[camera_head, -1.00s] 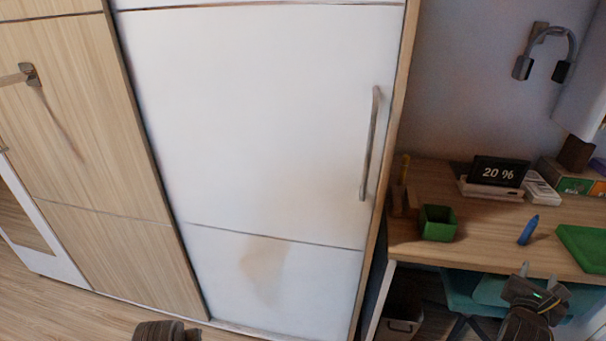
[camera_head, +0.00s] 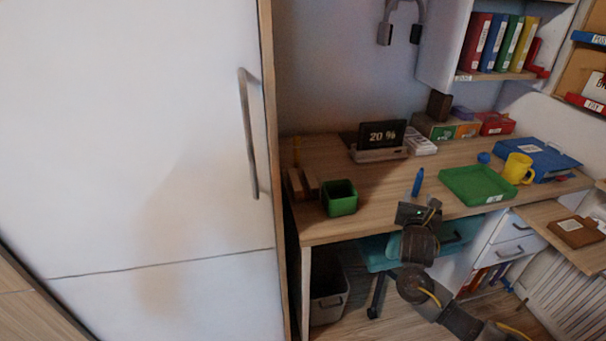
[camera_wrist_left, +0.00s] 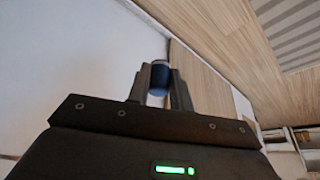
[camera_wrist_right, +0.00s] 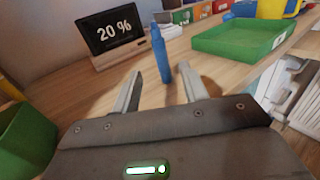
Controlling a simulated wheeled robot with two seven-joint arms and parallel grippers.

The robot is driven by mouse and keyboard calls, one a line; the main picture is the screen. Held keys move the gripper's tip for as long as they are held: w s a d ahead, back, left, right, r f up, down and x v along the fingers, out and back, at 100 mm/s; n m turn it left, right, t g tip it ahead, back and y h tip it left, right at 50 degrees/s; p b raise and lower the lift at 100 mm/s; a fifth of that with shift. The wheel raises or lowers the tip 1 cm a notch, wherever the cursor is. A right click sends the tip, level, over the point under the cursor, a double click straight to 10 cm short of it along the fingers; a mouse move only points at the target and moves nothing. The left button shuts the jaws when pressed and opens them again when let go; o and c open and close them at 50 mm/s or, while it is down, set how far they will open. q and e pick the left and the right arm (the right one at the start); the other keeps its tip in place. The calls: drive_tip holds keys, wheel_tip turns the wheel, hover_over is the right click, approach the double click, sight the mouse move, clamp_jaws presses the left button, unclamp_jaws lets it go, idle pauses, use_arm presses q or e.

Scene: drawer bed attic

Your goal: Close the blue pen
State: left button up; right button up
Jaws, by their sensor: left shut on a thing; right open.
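The blue pen (camera_head: 417,183) stands upright on the desk, its narrow end up. In the right wrist view the pen (camera_wrist_right: 161,57) shows between and beyond the fingers of my right gripper (camera_wrist_right: 160,80), which is open and empty. In the head view my right gripper (camera_head: 419,208) is at the desk's front edge, just in front of the pen. My left gripper (camera_wrist_left: 160,82) is shut on a small dark blue cylinder (camera_wrist_left: 159,76), which looks like the pen's cap. The left gripper is out of the head view.
A green cup (camera_head: 340,199) stands left of the pen and a green tray (camera_head: 477,187) right of it. A display (camera_head: 382,136) is behind. A yellow mug (camera_head: 518,168) and blue binder (camera_head: 545,160) lie further right. A wardrobe door (camera_head: 150,130) fills the left.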

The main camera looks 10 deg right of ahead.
sight(418, 183)
drive_tip(key=b+x, duration=0.1)
drive_tip(key=x, duration=0.3)
drive_tip(key=shift+f+b, duration=0.2)
drive_tip(key=shift+b, duration=0.2)
use_arm(q)
wheel_tip(418, 183, down, 3)
drive_tip(key=shift+r, duration=0.1)
use_arm(e)
drive_tip(key=shift+w+d+r, duration=0.15)
drive_tip(key=shift+d, duration=0.05)
drive_tip(key=shift+w+d, duration=0.15)
drive_tip(key=shift+w, duration=0.1)
drive_tip(key=b+x, duration=0.2)
drive_tip(key=x, duration=0.1)
drive_tip(key=shift+w+d+f, duration=0.1)
drive_tip(key=shift+w+f, duration=0.1)
drive_tip(key=shift+w, duration=0.05)
drive_tip(key=shift+w+d, duration=0.3)
drive_tip(key=shift+w, duration=0.1)
use_arm(q)
wheel_tip(418, 183, down, 2)
drive_tip(key=shift+f, duration=0.1)
use_arm(e)
drive_tip(key=shift+r, duration=0.1)
drive_tip(key=shift+c, duration=0.2)
